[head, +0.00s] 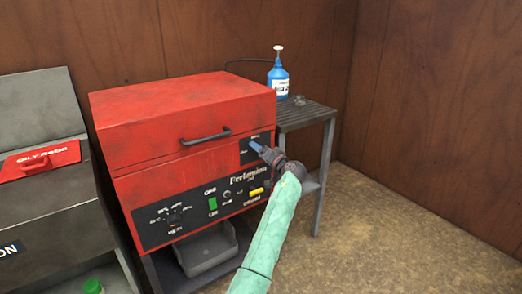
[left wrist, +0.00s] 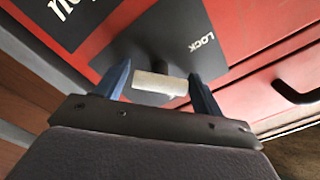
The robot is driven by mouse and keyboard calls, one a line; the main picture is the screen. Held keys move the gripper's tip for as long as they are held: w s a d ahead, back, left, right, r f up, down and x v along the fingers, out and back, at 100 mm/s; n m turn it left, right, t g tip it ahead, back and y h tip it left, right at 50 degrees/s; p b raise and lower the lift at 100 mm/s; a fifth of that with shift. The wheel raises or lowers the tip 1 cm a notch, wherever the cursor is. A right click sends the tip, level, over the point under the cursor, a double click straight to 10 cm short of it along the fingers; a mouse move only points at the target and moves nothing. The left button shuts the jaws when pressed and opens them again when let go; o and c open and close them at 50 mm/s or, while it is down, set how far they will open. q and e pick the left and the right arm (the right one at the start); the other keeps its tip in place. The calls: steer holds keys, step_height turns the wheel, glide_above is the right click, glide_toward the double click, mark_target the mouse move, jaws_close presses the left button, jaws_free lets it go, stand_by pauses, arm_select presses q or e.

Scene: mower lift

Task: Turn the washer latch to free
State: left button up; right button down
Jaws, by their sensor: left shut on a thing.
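The washer (head: 150,185) is a red box with a closed red lid (head: 180,108) and a dark front panel. Its latch (left wrist: 158,84) shows in the left wrist view as a pale bar on a dark plate (left wrist: 197,28) marked LOCK. My left gripper (head: 257,148) reaches the dark plate at the upper right of the washer's front. The fingers hide the latch in the head view. My right gripper is not in view.
A dark handle (head: 205,137) juts from the lid's front, left of my gripper. A side table (head: 308,114) with a blue pump bottle (head: 278,78) stands to the right. A grey cabinet (head: 50,215) stands left. The floor (head: 400,235) at right is clear.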

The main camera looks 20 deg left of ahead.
arm_select(q)
steer(key=m+p, duration=0.5)
steer(key=m, duration=0.1)
steer(key=shift+d+r+m+p, duration=0.1)
steer(key=shift+r+m+p, duration=0.2)
steer(key=shift+p, duration=0.1)
steer(key=shift+f+m+p, duration=0.25)
steer(key=shift+m+p, duration=0.45)
steer(key=shift+m, duration=0.3)
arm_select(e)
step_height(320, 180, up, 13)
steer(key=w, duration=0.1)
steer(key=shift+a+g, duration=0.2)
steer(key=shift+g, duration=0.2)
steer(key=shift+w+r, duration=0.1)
arm_select(q)
steer(key=o, duration=0.9)
steer(key=shift+w, duration=0.1)
steer(key=shift+f, duration=0.1)
steer(key=shift+d, duration=0.1)
steer(key=v, duration=0.7)
steer(key=shift+s+d+b, duration=0.25)
steer(key=shift+s+b, duration=0.05)
steer(key=shift+b, duration=0.15)
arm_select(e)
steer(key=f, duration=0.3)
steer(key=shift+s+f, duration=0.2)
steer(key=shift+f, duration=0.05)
